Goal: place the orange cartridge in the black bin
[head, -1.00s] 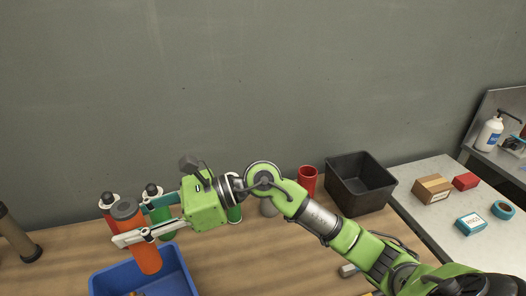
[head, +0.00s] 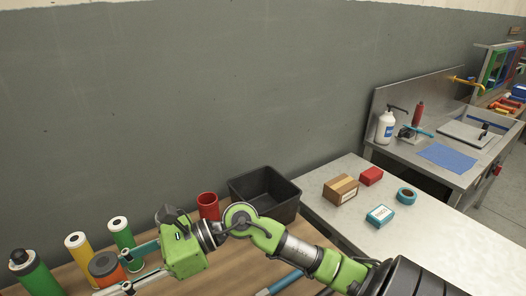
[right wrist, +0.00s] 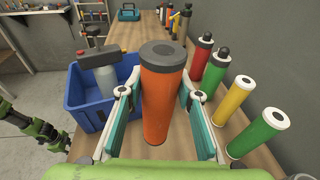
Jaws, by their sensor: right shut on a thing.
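The orange cartridge (right wrist: 162,105) has a dark grey cap and stands upright between the fingers of my right gripper (right wrist: 160,100) in the right wrist view. The gripper is shut on it. In the head view the cartridge (head: 106,271) shows at the lower left, with the right gripper (head: 122,272) around it. The black bin (head: 264,194) stands on the wooden table against the wall, to the right of the gripper, and its visible inside looks empty. My left gripper is not in view.
A red cup (head: 208,206) stands just left of the bin. Green (head: 121,238) and yellow (head: 79,245) cylinders stand near the gripper. A blue crate (right wrist: 95,95) holds a grey bottle. A pale table (head: 345,222) with boxes and tape adjoins on the right.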

